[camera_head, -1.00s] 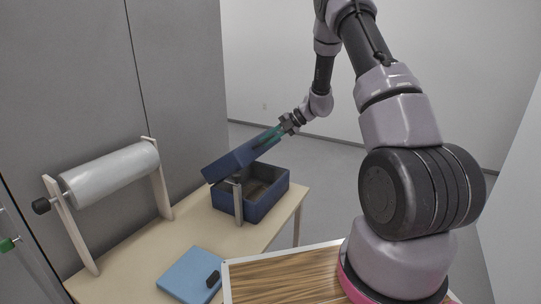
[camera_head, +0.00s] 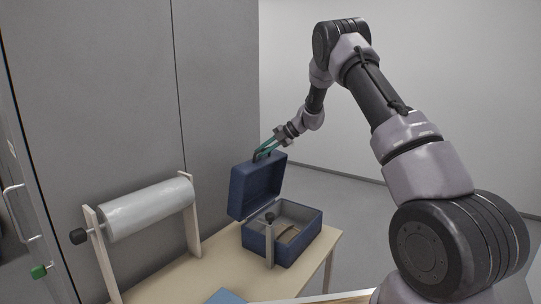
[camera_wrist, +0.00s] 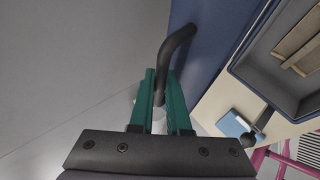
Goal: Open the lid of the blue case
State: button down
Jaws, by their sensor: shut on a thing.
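The blue case (camera_head: 300,246) stands on the wooden table, its inside showing. Its lid (camera_head: 258,188) is raised to roughly upright on the left side of the case. A dark handle (camera_wrist: 178,45) curves out from the lid's edge. My gripper (camera_head: 264,152) is at the lid's top edge, and its green fingers (camera_wrist: 160,90) are shut on the handle. In the wrist view the lid's dark blue face (camera_wrist: 205,50) is beside the fingers. Brownish pieces (camera_wrist: 300,45) lie inside the case.
A grey-white roll (camera_head: 148,208) on a wooden stand is at the left of the table. A post with a dark knob (camera_head: 270,240) stands in front of the case. A light blue flat object (camera_head: 226,297) lies near the front edge. Grey cabinet panels (camera_head: 215,80) rise behind.

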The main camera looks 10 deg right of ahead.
jog(key=shift+w+a, duration=0.35)
jog(key=shift+a, duration=0.05)
jog(key=c, duration=0.9)
grip_release()
jog(key=shift+v, duration=5.45)
